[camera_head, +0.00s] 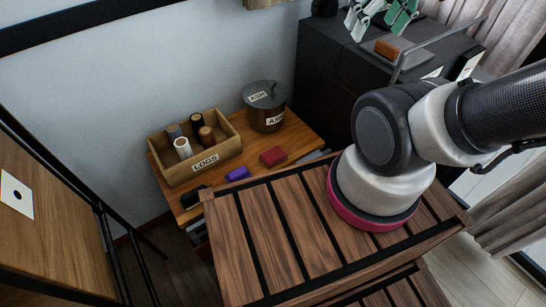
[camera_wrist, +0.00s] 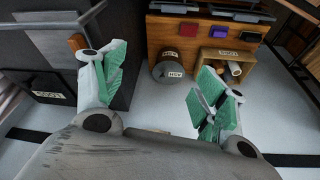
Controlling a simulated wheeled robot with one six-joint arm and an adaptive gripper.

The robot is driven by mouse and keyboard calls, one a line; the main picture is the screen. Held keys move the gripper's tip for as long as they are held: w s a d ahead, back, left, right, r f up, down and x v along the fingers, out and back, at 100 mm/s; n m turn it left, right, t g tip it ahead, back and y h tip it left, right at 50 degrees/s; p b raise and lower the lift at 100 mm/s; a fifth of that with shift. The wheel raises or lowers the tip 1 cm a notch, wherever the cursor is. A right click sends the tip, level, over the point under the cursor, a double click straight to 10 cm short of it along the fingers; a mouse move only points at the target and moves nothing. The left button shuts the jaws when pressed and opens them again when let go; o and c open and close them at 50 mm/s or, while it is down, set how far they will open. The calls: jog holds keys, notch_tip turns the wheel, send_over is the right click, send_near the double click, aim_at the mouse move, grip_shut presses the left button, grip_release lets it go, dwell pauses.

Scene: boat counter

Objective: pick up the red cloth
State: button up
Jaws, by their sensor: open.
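The red cloth (camera_head: 272,156) is a small folded dark-red block on the wooden counter, right of the purple item and in front of the ash pot. It also shows in the wrist view (camera_wrist: 194,31), near the top. My gripper (camera_head: 381,17) has green finger pads and is at the top of the head view, above the dark cabinet and away from the cloth. In the wrist view its fingers (camera_wrist: 160,80) are spread wide with nothing between them.
On the counter (camera_head: 213,188) are a wooden LOGS box (camera_head: 205,164) with several rolls, a lidded ASH pot (camera_head: 267,118) and a purple item (camera_head: 238,173). A dark cabinet (camera_head: 325,75) with an orange-brown block (camera_head: 387,48) stands right. A slatted wooden surface (camera_head: 290,230) is in front.

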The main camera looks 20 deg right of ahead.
jog(key=w+a+f+g, duration=0.1)
jog(key=w+f+g, duration=0.35)
jog(key=f, duration=0.35)
jog(key=m+y, duration=0.4)
jog(key=m, duration=1.1)
send_near(274, 154)
jog(key=shift+a+x, duration=0.25)
jog(key=shift+x, duration=0.85)
jog(key=x, duration=0.7)
jog(key=shift+d+f, duration=0.1)
jog(key=shift+d, duration=0.1)
jog(key=shift+c, duration=0.5)
jog(key=c, duration=1)
